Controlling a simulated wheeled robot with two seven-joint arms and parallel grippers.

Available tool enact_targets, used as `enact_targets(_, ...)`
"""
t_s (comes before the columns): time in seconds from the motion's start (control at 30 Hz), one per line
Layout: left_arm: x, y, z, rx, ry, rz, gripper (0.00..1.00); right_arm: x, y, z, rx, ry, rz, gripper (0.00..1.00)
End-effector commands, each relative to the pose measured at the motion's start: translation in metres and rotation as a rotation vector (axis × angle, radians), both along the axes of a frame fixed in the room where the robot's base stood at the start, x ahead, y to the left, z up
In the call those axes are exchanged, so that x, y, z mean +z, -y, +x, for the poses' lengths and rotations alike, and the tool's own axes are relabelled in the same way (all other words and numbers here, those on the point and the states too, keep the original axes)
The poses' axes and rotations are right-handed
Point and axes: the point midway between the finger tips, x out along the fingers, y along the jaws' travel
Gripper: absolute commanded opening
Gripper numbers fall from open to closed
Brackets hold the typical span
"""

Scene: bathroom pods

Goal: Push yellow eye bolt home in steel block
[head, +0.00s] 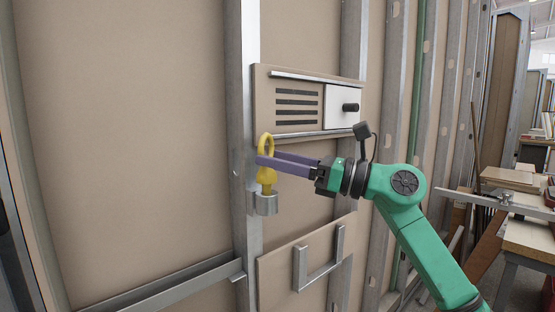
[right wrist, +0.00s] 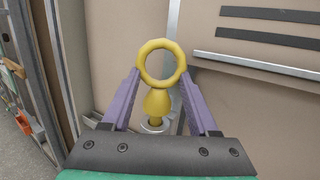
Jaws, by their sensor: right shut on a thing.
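The yellow eye bolt (head: 266,180) stands upright at the metal post, its ring at the top. Its lower end is in or at the mouth of the steel block (head: 265,205), a small grey holder fixed to the post. My right gripper (head: 262,160) is shut on the eye bolt, its purple fingers at the ring. In the right wrist view, the eye bolt (right wrist: 158,98) shows between the two fingers (right wrist: 160,85), with the round rim of the block (right wrist: 155,124) beneath it. How deep the bolt sits is hard to tell. My left gripper is not in view.
A panel with dark slots and a black knob (head: 350,107) is on the wall just above and right of the gripper. A cluttered workbench (head: 525,230) stands at the right.

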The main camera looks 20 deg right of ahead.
Motion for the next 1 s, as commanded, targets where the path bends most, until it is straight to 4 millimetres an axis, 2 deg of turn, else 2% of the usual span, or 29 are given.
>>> enact_targets(0.93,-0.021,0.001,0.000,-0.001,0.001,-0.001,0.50,-0.024,0.000,0.000,0.000,0.001,0.000,0.00)
enact_targets(0.97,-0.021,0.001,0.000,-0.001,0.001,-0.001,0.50,-0.023,0.000,0.000,0.000,0.001,0.000,0.64)
enact_targets(1.0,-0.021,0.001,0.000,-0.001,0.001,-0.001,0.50,-0.023,0.000,0.000,0.000,0.001,0.000,0.79)
